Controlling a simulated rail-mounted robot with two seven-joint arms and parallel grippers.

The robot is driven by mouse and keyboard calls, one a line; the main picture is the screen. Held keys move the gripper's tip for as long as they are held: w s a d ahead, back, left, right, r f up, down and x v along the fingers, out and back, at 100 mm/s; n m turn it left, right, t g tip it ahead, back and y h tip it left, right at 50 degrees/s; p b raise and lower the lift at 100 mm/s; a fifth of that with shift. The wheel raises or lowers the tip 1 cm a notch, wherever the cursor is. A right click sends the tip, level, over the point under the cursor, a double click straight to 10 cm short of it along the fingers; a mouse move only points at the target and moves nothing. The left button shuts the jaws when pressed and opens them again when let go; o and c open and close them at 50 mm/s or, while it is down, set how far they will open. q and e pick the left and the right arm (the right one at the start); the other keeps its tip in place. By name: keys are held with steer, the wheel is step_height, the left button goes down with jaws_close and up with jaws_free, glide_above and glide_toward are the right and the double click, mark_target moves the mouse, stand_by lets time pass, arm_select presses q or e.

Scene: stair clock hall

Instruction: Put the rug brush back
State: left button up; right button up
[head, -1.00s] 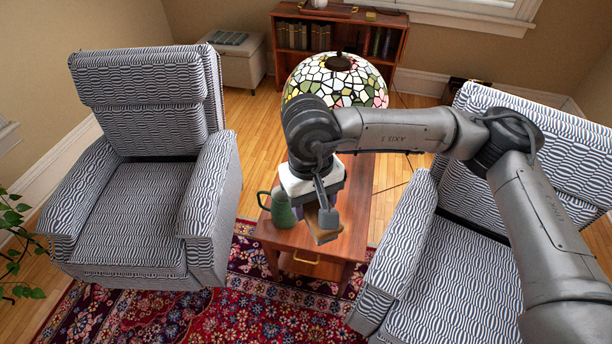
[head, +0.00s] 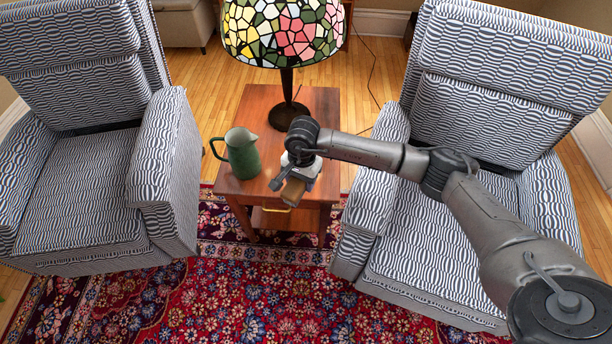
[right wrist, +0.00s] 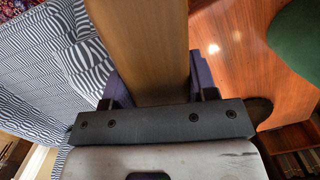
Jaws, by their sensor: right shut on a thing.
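The rug brush shows as a plain brown wooden block (head: 291,194); its bristles are not visible. My right gripper (head: 288,180) is shut on it, above the front right part of the side table (head: 250,187). In the right wrist view the wooden block (right wrist: 148,45) sits between the two purple-blue fingers (right wrist: 160,88), with the reddish tabletop beyond it. I cannot tell the gap between brush and tabletop. My left gripper is not in view.
A green jug (head: 242,155) stands on the table left of my right gripper. A stained-glass lamp (head: 285,35) stands behind. Striped armchairs flank the table on the left (head: 85,185) and right (head: 420,240). A patterned red rug (head: 260,290) lies in front.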

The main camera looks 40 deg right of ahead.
steer(key=w+d+f+b, duration=0.1)
steer(key=w+d+f, duration=0.1)
steer(key=w+d+f+b, duration=0.1)
steer(key=w+d, duration=0.1)
steer(key=w+d+f+b, duration=0.2)
steer(key=d, duration=0.1)
steer(key=shift+w+f, duration=0.1)
steer(key=shift+f, duration=0.25)
steer(key=shift+w+d+f, duration=0.15)
steer(key=shift+w+d, duration=0.1)
steer(key=shift+f+b, duration=1.2)
steer(key=shift+f, duration=0.9)
steer(key=shift+r, duration=0.1)
steer(key=o, duration=1.2)
steer(key=shift+f, duration=0.2)
steer(key=shift+r, duration=0.1)
